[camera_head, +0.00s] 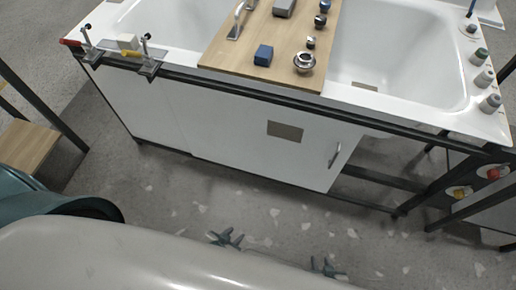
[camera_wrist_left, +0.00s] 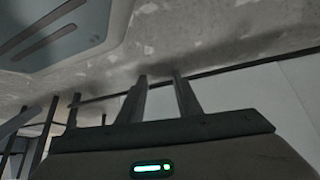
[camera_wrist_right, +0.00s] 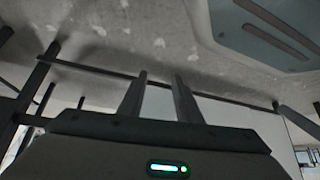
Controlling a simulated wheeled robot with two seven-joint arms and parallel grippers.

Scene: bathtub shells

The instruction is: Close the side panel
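The white side panel (camera_head: 245,135) hangs under the tub's front rim in the head view. It has a grey rectangle and, near its right edge, a metal handle (camera_head: 334,155). Right of that edge the frame is open and floor shows through. My left gripper (camera_head: 226,239) and my right gripper (camera_head: 326,267) are low in front of the panel, apart from it, the right one below the handle. Both are open with nothing between the fingers. White panelling shows in the left wrist view (camera_wrist_left: 270,97) and in the right wrist view (camera_wrist_right: 250,125).
The white bathtub (camera_head: 400,60) carries a wooden board (camera_head: 225,60) with fittings. A clamp fixture (camera_head: 125,48) sits on its left rim. Dark frame legs (camera_head: 440,195) stand at right. A wooden shelf (camera_head: 28,145) is at left. The floor before the panel is clear.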

